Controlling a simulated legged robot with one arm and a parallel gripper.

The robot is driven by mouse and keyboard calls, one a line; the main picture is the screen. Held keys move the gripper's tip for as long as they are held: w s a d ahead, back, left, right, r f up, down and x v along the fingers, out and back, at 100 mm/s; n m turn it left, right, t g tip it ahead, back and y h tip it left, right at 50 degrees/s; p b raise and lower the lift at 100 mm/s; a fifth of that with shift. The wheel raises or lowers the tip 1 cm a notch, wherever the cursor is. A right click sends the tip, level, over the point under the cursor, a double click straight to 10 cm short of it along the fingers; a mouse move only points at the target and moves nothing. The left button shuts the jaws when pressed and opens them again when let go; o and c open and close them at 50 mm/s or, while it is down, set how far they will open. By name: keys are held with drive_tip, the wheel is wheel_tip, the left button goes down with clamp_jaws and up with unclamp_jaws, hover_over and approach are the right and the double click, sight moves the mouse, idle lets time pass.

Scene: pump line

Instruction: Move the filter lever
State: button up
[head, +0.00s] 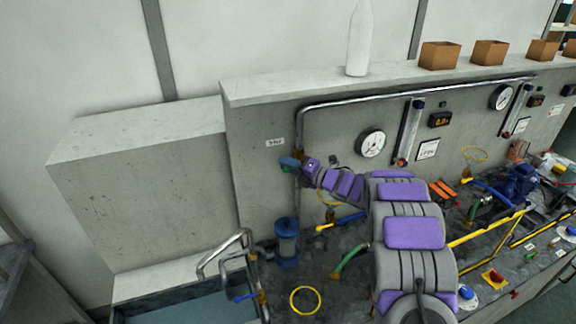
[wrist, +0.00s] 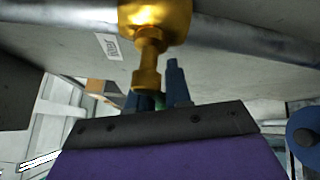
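My gripper (head: 290,163) is raised beside the upright pipe (head: 299,190) at the left end of the wall panel. In the wrist view its dark blue fingers (wrist: 163,88) show just past my wrist edge, beside a brass valve fitting (wrist: 148,45) with a stem hanging down. A small green part shows between the fingers; whether they grip it is unclear. The blue filter housing (head: 287,242) stands on the bench below. I cannot clearly make out the filter lever; it may be hidden at the fingers.
A yellow-handled valve (head: 324,227) and a yellow ring (head: 305,300) are near the filter housing. A sink (head: 190,305) with a bent metal tap (head: 225,252) lies at front left. Gauges (head: 372,144), a blue pump (head: 520,180) and yellow pipes (head: 485,230) are to the right.

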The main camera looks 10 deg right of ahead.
clamp_jaws()
drive_tip(key=shift+f, duration=0.25)
